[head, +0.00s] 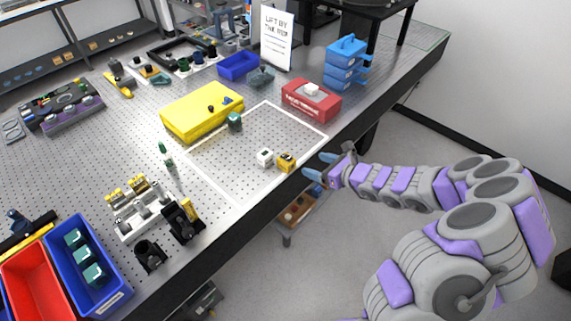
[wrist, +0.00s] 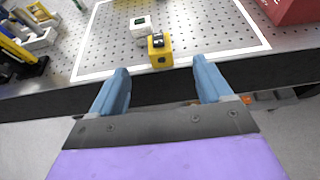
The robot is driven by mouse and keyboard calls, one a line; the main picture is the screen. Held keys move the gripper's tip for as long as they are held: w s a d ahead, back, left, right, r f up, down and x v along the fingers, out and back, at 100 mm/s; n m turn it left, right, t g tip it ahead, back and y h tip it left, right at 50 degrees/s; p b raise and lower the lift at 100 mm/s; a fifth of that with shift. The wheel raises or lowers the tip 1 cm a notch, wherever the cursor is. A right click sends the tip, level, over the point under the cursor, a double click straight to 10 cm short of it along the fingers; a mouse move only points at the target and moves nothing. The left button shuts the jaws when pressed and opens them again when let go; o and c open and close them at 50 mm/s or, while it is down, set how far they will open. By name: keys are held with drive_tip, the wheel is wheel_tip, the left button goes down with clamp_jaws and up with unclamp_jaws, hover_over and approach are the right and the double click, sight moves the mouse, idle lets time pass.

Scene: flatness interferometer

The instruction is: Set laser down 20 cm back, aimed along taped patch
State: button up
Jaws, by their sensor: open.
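The white-taped patch (head: 300,128) is a rectangle of white tape on the perforated table; it also shows in the wrist view (wrist: 96,73). A small yellow block with a dark top (head: 286,162), which may be the laser, sits at the patch's front edge; in the wrist view it (wrist: 159,52) lies ahead of and between my fingers. A small white cube (head: 265,157) sits just behind it, also in the wrist view (wrist: 141,26). My gripper (head: 318,169) is open and empty, with blue fingers (wrist: 160,88) beyond the table's front edge, apart from the yellow block.
A yellow case (head: 201,111) and a teal-topped piece (head: 235,122) stand at the patch's back. A red box (head: 311,101) is at its right. Optic mounts (head: 183,222) and blue and red bins (head: 88,265) are at left. The patch's middle is mostly clear.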

sight(288, 157)
drive_tip(key=b+x, duration=0.1)
drive_tip(key=x, duration=0.8)
drive_tip(key=shift+a+b, duration=0.1)
drive_tip(key=shift+b, duration=0.2)
drive_tip(key=b+x, duration=0.1)
drive_tip(key=x, duration=0.4)
drive_tip(key=shift+s+f, duration=0.1)
drive_tip(key=shift+s, duration=0.05)
drive_tip(key=shift+a, duration=0.2)
drive_tip(key=shift+c, duration=0.2)
drive_tip(key=shift+d, duration=0.1)
clamp_jaws()
